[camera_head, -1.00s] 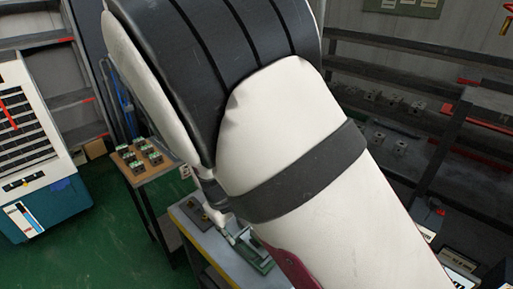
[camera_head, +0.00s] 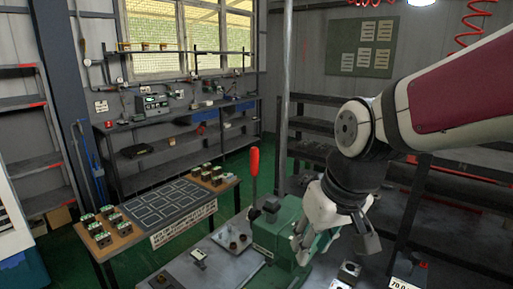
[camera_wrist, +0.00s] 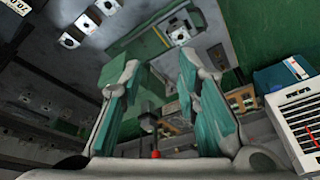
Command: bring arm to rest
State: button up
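My arm reaches in from the right in the head view, with its wrist bent down. My gripper (camera_head: 318,240) hangs over the workbench (camera_head: 225,268), close to the green machine (camera_head: 283,232) with the red-handled lever (camera_head: 254,172). In the wrist view my gripper (camera_wrist: 158,85) shows two fingers with teal pads standing well apart. Nothing is held between them. Part of the green machine is hidden behind the gripper in the head view.
A table (camera_head: 120,245) at left holds several valve blocks (camera_head: 100,228) and a marked dark panel (camera_head: 165,205). Dark shelves (camera_head: 440,190) stand at right, behind my arm. Metal blocks (camera_head: 348,272) lie on the bench's front. Green floor is open between table and back shelf.

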jog(key=s+d+r+m+t+h, duration=0.1)
jog(key=s+d+r+m+t, duration=0.1)
jog(key=s+d, duration=0.7)
jog(key=shift+s+r+m+h, duration=0.3)
jog(key=shift+s+r+m, duration=0.4)
jog(key=shift+s+r, duration=0.5)
